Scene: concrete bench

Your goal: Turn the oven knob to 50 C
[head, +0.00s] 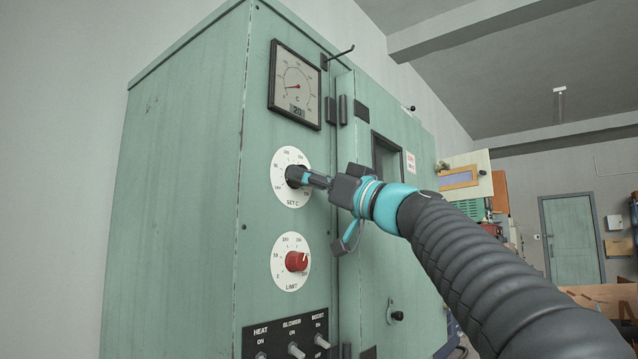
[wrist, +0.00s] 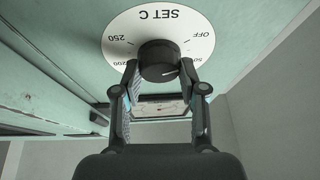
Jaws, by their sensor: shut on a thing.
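The oven (head: 190,200) is a tall green cabinet. Its black SET C knob (head: 292,176) sits on a white dial (head: 291,194) on the front panel. My gripper (head: 306,178) reaches in from the right and is shut on this knob. In the wrist view the knob (wrist: 158,62) is between my two fingers (wrist: 158,80), and the dial (wrist: 118,30) appears upside down with OFF, 50, 200 and 250 readable. A pale pointer line on the knob lies towards the OFF and 50 side; its exact setting is hard to tell.
A gauge (head: 296,84) above has a digital display that seems to read 20. A red LIMIT knob (head: 297,261) sits below, with HEAT, BLOWER and BOOST switches (head: 294,350) under it. A hook (head: 340,54) juts out above the oven door (head: 400,130).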

